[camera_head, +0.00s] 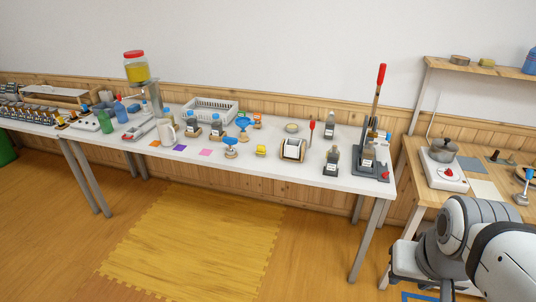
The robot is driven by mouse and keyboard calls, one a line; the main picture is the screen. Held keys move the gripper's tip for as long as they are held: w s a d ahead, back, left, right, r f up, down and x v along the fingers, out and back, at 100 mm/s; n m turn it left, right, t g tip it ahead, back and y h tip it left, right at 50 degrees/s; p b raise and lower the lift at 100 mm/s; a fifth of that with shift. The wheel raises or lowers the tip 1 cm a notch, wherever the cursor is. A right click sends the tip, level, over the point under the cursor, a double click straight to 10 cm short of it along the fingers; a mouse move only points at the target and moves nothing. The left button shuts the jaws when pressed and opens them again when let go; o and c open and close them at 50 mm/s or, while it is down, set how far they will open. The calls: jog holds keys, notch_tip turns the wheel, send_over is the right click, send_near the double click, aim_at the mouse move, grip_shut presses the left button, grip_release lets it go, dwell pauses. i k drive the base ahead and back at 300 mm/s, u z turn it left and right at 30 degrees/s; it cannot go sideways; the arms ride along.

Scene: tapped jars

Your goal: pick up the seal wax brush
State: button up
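On the wooden table at the right stands an upright tool with a blue handle and a pale grey base (523,186), near the right edge of the view. It may be the seal wax brush, but it is too small to be sure. A thin red-handled tool (311,131) stands upright on the white table; I cannot tell whether it is a brush. My white and grey arm fills the lower right corner, in front of the wooden table. My gripper's fingers do not show.
On the wooden table (425,198), a grey pot (443,150) sits on a white hot plate (449,177). A shelf (490,70) hangs above. The long white table (340,180) holds a red-handled lever press (375,150) and several jars. The floor by the yellow mat (190,240) is clear.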

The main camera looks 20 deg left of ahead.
aim_at(260, 152)
jog(key=u, duration=1)
jog(key=i, duration=2.55)
jog(key=u, duration=0.1)
